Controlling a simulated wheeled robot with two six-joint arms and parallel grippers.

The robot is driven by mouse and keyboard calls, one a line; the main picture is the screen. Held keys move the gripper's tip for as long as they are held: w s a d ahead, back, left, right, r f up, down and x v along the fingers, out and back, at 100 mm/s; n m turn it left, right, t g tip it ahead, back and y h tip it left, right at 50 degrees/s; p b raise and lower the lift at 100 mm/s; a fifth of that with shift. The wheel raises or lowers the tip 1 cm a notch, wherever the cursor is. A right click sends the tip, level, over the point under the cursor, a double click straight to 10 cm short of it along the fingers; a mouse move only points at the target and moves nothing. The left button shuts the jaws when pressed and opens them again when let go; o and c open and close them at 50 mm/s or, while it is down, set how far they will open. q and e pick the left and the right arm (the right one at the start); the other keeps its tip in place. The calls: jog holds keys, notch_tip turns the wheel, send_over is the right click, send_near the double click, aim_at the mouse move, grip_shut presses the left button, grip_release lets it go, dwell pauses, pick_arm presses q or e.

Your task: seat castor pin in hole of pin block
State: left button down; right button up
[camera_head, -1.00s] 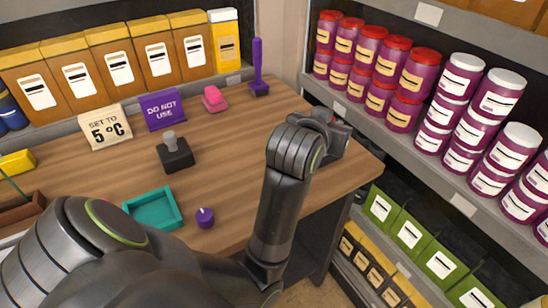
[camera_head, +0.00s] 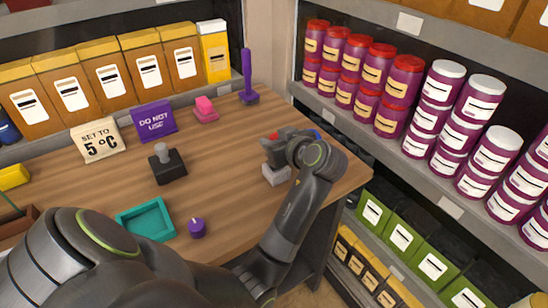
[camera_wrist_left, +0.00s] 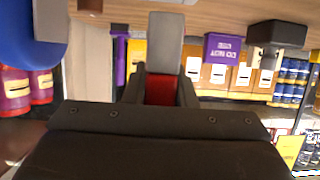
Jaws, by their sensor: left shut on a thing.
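My left gripper (camera_head: 280,150) is over the right end of the wooden table, and its jaws also show in the left wrist view (camera_wrist_left: 161,80). It is shut on a red piece (camera_wrist_left: 161,92). A pale grey block (camera_head: 275,175) is just below the gripper, and a pale grey bar (camera_wrist_left: 165,42) stands past the jaws in the wrist view. I cannot tell whether it is held or stands on the table. A blue thing (camera_head: 316,134) is partly hidden behind the gripper. I cannot make out the castor pin or the hole for certain. My right gripper is not in view.
A black block with a grey post (camera_head: 168,167), a teal tray (camera_head: 122,217) and a purple knob (camera_head: 197,229) are left of the gripper. Behind are a pink block (camera_head: 205,109), a purple-handled tool (camera_head: 248,78) and signs. The table middle is clear. Shelves (camera_head: 375,150) flank the right.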

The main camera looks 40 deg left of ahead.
pick_arm(q)
notch_tip(320, 180, down, 5)
jog(key=shift+r, duration=0.2)
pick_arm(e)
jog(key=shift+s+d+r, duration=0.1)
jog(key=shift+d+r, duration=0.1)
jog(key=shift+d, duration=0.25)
pick_arm(q)
jog(key=shift+f, duration=0.2)
jog(key=c, duration=1.2)
grip_release()
jog(key=shift+r, duration=0.1)
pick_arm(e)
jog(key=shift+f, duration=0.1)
